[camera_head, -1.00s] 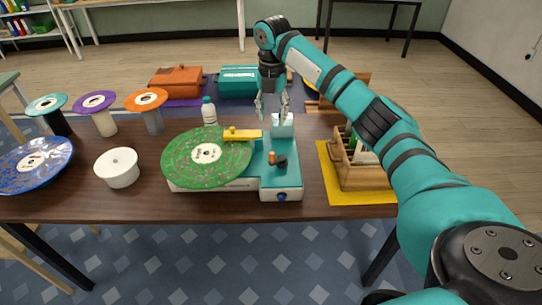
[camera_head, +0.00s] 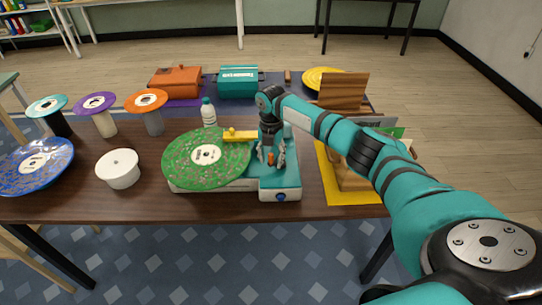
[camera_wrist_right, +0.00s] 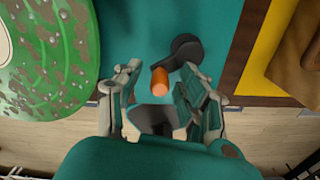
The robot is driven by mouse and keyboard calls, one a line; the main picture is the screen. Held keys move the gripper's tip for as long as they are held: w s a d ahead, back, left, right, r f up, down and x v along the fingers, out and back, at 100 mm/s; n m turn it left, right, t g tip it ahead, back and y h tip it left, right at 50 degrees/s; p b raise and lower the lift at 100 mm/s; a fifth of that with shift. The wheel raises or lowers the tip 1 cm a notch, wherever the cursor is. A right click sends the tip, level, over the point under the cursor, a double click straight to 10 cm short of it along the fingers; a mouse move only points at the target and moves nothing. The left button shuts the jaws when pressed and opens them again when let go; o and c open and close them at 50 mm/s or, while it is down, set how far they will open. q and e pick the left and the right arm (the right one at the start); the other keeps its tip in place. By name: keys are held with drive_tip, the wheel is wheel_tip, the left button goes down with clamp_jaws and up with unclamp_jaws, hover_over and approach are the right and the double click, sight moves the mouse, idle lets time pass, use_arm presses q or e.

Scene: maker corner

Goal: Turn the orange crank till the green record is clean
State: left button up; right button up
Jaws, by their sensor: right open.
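The green record (camera_head: 207,167) lies flat on the turntable machine, with brown specks over its surface; part of it also shows in the right wrist view (camera_wrist_right: 42,55). A yellow arm (camera_head: 241,135) reaches over its edge. The orange crank handle (camera_head: 271,158) stands on the machine's teal top, right of the record. In the right wrist view the orange handle (camera_wrist_right: 160,82) joins a dark crank piece (camera_wrist_right: 186,50). My right gripper (camera_head: 271,160) is open above the crank, its fingers on either side of the handle without visible grip. My left gripper is not in view.
A white cylinder (camera_head: 118,168) and a blue record (camera_head: 37,165) stand at the left. A white bottle (camera_head: 208,112) is behind the record. A wooden rack on a yellow mat (camera_head: 352,197) is at the right, partly behind my arm.

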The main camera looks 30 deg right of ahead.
clamp_jaws()
drive_tip(key=shift+w, duration=0.1)
idle(0.4)
